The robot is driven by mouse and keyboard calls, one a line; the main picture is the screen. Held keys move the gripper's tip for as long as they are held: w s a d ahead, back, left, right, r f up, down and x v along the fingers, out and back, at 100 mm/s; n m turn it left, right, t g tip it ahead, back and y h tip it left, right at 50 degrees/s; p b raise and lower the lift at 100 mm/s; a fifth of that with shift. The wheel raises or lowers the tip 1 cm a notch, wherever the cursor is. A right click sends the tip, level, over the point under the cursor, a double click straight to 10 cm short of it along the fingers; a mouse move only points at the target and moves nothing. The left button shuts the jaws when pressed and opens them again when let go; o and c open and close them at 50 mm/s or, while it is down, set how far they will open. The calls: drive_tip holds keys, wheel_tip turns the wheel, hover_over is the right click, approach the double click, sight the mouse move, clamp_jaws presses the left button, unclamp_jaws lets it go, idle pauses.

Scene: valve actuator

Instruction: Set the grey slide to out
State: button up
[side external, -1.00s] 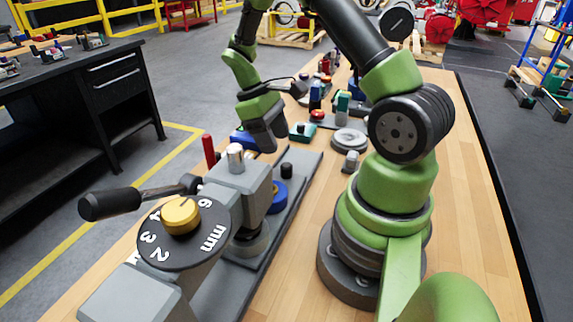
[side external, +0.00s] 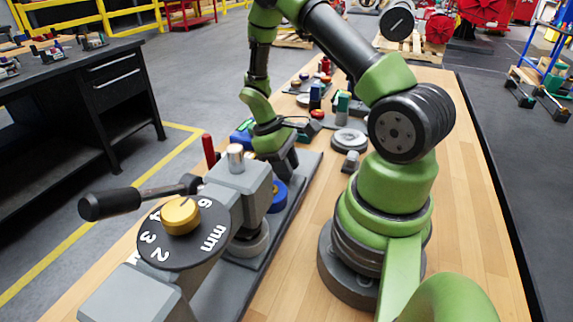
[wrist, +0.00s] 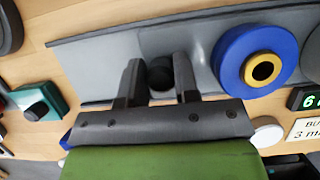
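A long grey plate (side external: 290,215) lies on the wooden table; it also shows in the wrist view (wrist: 95,55). A black round knob (wrist: 160,74) stands on it. I cannot tell for certain which grey part is the slide. My gripper (wrist: 157,66) is open, with one finger on each side of the knob and small gaps visible between. In the side external view, my gripper (side external: 284,168) is low over the plate, behind the grey valve body (side external: 240,182), and hides the knob.
A blue wheel with a yellow hub (wrist: 262,66) is close to the right finger. A green block with a black knob (wrist: 40,108) lies to the left. In the side external view, a yellow dial (side external: 181,216) and black lever (side external: 125,203) stand in front.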

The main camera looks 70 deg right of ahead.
clamp_jaws()
drive_tip(key=d, duration=1)
drive_tip(key=shift+d, duration=0.4)
drive_tip(key=o, duration=0.9)
unclamp_jaws()
drive_tip(key=shift+o, duration=0.3)
drive_tip(key=shift+a, duration=0.1)
drive_tip(key=v, duration=1)
